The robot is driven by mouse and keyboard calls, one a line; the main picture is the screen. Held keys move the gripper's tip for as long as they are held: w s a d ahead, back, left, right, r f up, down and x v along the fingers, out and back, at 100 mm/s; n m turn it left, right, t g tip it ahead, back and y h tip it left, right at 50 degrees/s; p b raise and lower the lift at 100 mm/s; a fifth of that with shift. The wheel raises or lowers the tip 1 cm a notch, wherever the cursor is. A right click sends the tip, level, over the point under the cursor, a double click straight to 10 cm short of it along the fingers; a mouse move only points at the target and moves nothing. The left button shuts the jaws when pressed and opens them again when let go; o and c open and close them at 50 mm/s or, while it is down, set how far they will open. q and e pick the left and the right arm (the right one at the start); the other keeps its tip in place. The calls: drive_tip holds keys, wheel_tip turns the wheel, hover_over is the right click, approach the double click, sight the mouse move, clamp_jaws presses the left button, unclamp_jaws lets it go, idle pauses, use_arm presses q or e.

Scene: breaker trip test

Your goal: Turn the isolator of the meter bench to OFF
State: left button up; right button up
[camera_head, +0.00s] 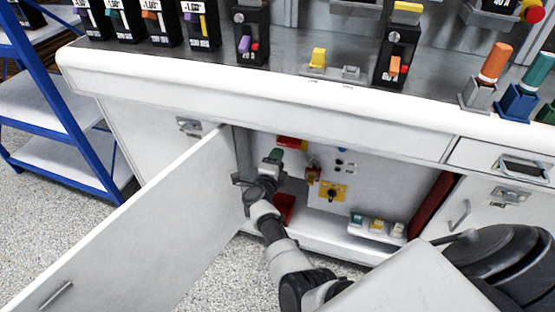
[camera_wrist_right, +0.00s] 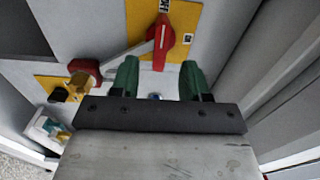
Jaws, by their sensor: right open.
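The isolator is a red handle on a yellow plate. In the wrist view the red handle (camera_wrist_right: 162,42) runs roughly up and down the picture, with one small white label at its upper end and another to its right. In the head view the isolator (camera_head: 292,142) is at the upper left inside the open cabinet, partly hidden. My right gripper (camera_head: 272,160) is inside the cabinet just below it. In the wrist view its green fingertips (camera_wrist_right: 159,80) are apart and empty, near the handle's lower end and not closed on it. My left gripper is out of view.
The cabinet door (camera_head: 130,225) stands open to the left of my arm. A yellow plate with a black knob (camera_head: 333,193) and a red-and-brass part (camera_head: 313,174) sit beside the isolator. A switch box (camera_head: 377,227) is lower right. The meter bench top (camera_head: 290,55) overhangs the opening.

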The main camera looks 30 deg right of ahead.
drive_tip(key=s+a+f+n+g+y, duration=0.1)
drive_tip(key=s+a+f+n+y, duration=0.55)
drive_tip(key=s+f+n, duration=0.4)
drive_tip(key=s+a+f+n+g+y, duration=0.1)
drive_tip(key=s+a+f+n+y, duration=0.5)
drive_tip(key=s+f+n+y, duration=0.45)
drive_tip(key=s+f+n+g+h, duration=0.2)
drive_tip(key=s+f+n+g, duration=0.25)
drive_tip(key=s, duration=0.65)
drive_tip(key=s+f+n+g+h, duration=0.1)
drive_tip(key=s+f+n+g, duration=0.35)
drive_tip(key=s, duration=0.55)
use_arm(q)
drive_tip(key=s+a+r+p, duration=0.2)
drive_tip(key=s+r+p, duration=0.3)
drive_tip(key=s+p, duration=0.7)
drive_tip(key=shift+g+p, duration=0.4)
drive_tip(key=shift+p, duration=0.65)
use_arm(e)
drive_tip(key=s+d+r, duration=0.1)
drive_tip(key=s+r, duration=0.3)
drive_tip(key=s, duration=0.7)
drive_tip(key=shift+s+d+r, duration=0.2)
drive_tip(key=shift+s+d, duration=0.05)
drive_tip(key=shift+d, duration=0.05)
